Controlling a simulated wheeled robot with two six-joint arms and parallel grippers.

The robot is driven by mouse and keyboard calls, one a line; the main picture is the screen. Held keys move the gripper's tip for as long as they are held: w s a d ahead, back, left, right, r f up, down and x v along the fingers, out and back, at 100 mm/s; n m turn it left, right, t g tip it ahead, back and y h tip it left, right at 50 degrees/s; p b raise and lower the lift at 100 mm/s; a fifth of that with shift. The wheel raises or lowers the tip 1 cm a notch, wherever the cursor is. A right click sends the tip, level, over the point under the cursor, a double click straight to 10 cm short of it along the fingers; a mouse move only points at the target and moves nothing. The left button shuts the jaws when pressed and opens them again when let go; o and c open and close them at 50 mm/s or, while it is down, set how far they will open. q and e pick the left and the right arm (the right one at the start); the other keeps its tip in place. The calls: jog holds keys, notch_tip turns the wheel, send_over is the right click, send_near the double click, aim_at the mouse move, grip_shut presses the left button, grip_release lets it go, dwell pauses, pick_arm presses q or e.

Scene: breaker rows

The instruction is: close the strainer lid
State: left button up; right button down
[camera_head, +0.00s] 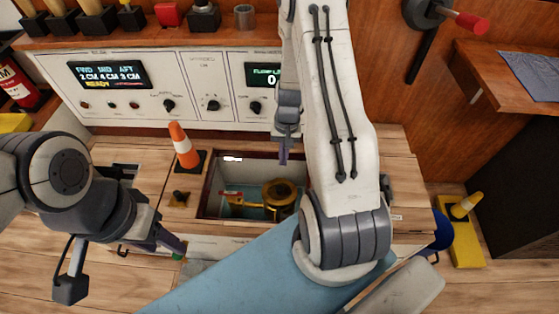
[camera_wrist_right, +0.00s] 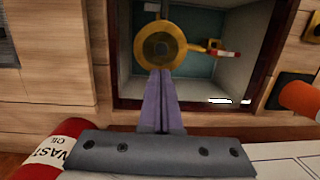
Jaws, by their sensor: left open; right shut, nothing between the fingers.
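The brass strainer (camera_head: 280,197) sits in a sunken box in the counter. Its round brass top with a dark centre (camera_wrist_right: 160,45) shows in the right wrist view. I cannot tell which part is the lid or how far it is open. A brass fitting with a red handle (camera_head: 233,199) is beside it, to the left. My right gripper (camera_head: 284,160) is shut and empty above the box's back edge. In the right wrist view its purple fingertips (camera_wrist_right: 161,72) overlap the strainer's near rim; contact is unclear. My left gripper (camera_head: 178,247) is open and empty, left of the box.
The sunken box's wooden rim (camera_head: 208,187) surrounds the strainer. A control panel (camera_head: 205,90) lies behind.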

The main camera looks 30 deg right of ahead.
aim_at(280, 189)
jog(key=f+b, duration=0.1)
jog(key=f, duration=0.3)
jog(key=a+f+b, duration=0.1)
jog(key=f, duration=0.2)
jog(key=s+f+b, duration=0.1)
jog(key=f+b, duration=0.1)
jog(key=f, duration=0.2)
jog(key=shift+a+f, duration=0.35)
jog(key=shift+a, duration=0.05)
